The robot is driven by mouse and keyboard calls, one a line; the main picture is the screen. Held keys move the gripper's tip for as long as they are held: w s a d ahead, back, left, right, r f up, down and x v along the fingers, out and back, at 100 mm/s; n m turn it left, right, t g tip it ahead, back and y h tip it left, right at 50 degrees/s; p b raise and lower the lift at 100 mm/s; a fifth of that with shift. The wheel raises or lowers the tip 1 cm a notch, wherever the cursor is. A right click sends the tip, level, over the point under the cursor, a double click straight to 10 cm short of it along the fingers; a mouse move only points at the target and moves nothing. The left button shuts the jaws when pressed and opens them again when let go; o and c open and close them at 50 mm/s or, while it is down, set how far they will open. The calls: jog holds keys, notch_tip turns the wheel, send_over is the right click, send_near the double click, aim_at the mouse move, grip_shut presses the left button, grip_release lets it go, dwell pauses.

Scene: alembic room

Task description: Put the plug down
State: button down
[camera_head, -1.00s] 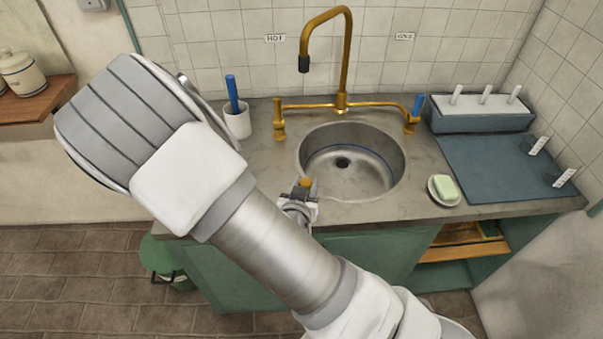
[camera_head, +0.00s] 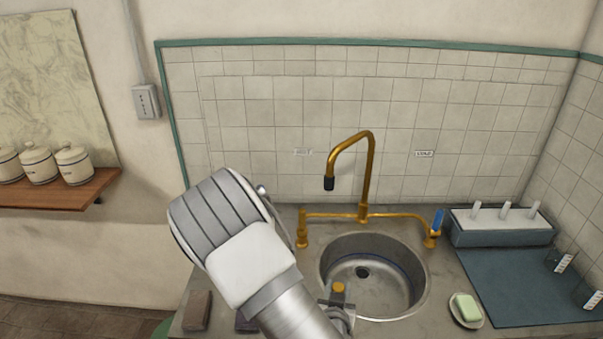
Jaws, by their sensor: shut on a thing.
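The plug appears as a small orange-brown piece (camera_head: 338,287) at the tip of my gripper (camera_head: 338,297). My gripper is shut on it, at the front left of the round steel sink (camera_head: 325,268). My gripper and the plug overlap the sink's near left rim in the picture. I cannot tell how high above the counter they are. My arm covers the counter to the left of the sink, and the lower part of my gripper is partly cut off by the frame's bottom edge. The dark drain hole (camera_head: 362,272) is open to view in the basin.
A brass tap (camera_head: 370,175) arches over the sink. A soap dish (camera_head: 467,322) with green soap lies to the right, beside a blue-grey mat (camera_head: 500,290) and a rack (camera_head: 500,235). A brown block (camera_head: 197,310) lies on the left counter.

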jog(key=w+d+r+n+y, duration=0.2)
jog(key=w+d+r, duration=0.2)
jog(key=w, duration=0.3)
jog(key=shift+d+r+y+b, duration=0.35)
jog(key=shift+r+y+b, duration=0.1)
jog(key=shift+r, duration=0.4)
